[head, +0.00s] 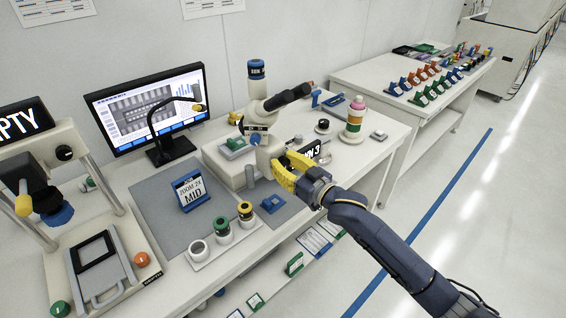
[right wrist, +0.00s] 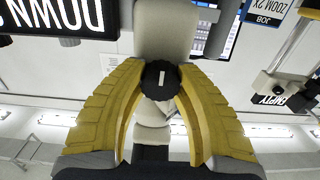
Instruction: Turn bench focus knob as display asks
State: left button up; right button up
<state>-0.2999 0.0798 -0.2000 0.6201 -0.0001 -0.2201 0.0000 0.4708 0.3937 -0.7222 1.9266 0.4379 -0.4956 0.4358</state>
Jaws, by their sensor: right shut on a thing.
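The focus knob (right wrist: 160,80) is a dark ridged disc with a short white mark, which stands near upright in the right wrist view. My right gripper (right wrist: 160,84) has its yellow fingers shut on it from both sides. In the head view this gripper (head: 284,172) is at the side of the white microscope (head: 257,116) and hides the knob. The black display (head: 317,151) behind it is partly covered and reads "...WN 3". In the right wrist view the display (right wrist: 50,16) shows "DOWN", upside down. My left gripper is not in view.
A job card (head: 191,192) reading "ZOOM 2X MID" stands on the grey mat (head: 160,216). A monitor (head: 148,112) is behind the mat.

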jog(key=shift+r+n, duration=0.1)
jog(key=shift+n, duration=0.2)
grip_shut()
jog(key=n, duration=0.3)
jog(key=shift+n, duration=0.4)
jog(key=n, duration=0.5)
jog(key=shift+s+a+n, duration=0.1)
jog(key=shift+a+n, duration=0.05)
jog(key=shift+n, duration=0.15)
jog(key=n, duration=0.3)
jog(key=shift+n, duration=2.4)
jog(key=shift+s+a+f, duration=0.1)
jog(key=shift+f, duration=0.1)
jog(key=o, duration=1.3)
grip_release()
jog(key=shift+v, duration=6)
